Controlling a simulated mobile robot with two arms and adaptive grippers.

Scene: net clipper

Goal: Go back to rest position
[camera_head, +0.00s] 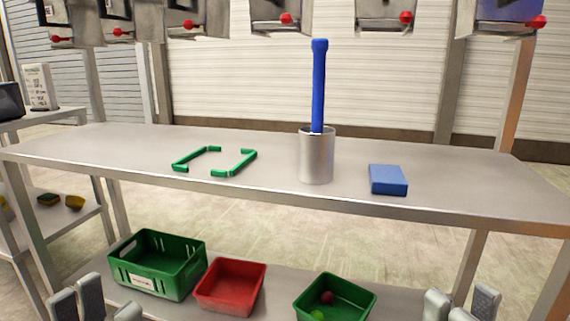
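My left gripper (96,302) shows at the bottom left edge, low in front of the table (110,146). Its grey fingers are spread and nothing shows between them. My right gripper (461,303) shows at the bottom right edge, also with fingers apart and empty. Both are cut off by the lower edge of the picture and touch nothing that I can see. A blue rod-like tool (319,90) stands upright in a metal cup (316,160) on the table. Green bracket-shaped pieces (233,164) lie to its left, and a blue block (388,181) lies to its right.
A lower shelf holds a green crate (155,265), a red bin (230,287) and a green bin (335,299) with small balls inside. A side shelf (62,217) stands at the left. Grey boxes with red knobs (287,18) hang along the top.

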